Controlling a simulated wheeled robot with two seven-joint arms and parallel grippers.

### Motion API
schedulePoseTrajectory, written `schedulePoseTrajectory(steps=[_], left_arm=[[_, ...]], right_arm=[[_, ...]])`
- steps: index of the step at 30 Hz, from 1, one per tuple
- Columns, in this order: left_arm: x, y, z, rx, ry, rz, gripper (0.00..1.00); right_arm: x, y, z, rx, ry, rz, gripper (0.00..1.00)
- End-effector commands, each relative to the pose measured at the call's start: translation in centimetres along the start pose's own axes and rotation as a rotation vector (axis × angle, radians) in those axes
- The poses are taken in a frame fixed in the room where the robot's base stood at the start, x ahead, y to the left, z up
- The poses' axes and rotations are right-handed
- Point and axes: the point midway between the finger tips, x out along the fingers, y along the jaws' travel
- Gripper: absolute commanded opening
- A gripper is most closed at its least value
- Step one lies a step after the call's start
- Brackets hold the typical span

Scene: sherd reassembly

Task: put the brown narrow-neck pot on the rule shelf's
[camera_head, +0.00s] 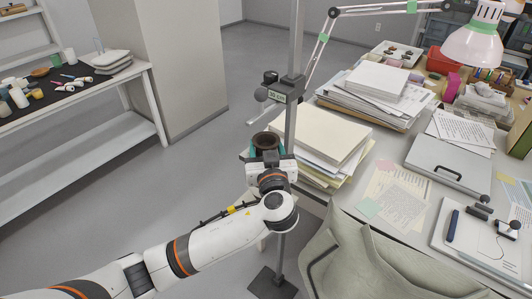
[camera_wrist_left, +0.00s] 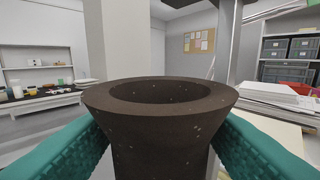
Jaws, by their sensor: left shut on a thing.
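The brown narrow-neck pot (camera_wrist_left: 160,125) fills the middle of the left wrist view, its wide flared rim up and its neck below. My left gripper's two teal fingers press on either side of the neck, so the gripper is shut on the pot. In the head view the dark pot rim (camera_head: 266,140) shows just beyond my left gripper (camera_head: 266,156), in front of a grey upright post (camera_head: 292,110). The pot's lower body is hidden in both views. My right gripper is not in view.
The desk (camera_head: 395,155) at right carries paper stacks (camera_head: 322,138), a grey laptop-like case (camera_head: 447,164) and a lamp (camera_head: 472,45). The post stands close by the pot, on a dark base plate (camera_head: 272,284). A white shelf unit (camera_head: 75,135) with small items stands at left. Floor between is clear.

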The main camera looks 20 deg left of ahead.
Motion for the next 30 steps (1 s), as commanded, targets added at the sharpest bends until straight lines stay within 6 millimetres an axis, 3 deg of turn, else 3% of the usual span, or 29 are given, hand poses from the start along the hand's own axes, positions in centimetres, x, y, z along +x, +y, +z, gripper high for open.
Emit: schedulePoseTrajectory(steps=[6, 18, 19, 22, 30], left_arm=[[0.0, 0.1, -2.0, 0.001, -0.004, 0.001, 0.00], [-0.1, 0.0, -2.6, -0.002, -0.004, 0.000, 0.00], [-0.1, 0.0, -2.7, 0.001, 0.001, 0.000, 0.57], [-0.1, 0.0, -2.6, 0.001, 0.001, 0.000, 0.73], [-0.1, 0.0, -2.6, 0.001, 0.000, 0.001, 0.74]], right_arm=[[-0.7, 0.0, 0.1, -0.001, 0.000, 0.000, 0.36], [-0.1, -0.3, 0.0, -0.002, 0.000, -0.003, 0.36], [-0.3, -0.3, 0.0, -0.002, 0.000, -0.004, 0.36], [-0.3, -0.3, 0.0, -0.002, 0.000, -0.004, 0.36], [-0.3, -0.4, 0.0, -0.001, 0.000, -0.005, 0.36]])
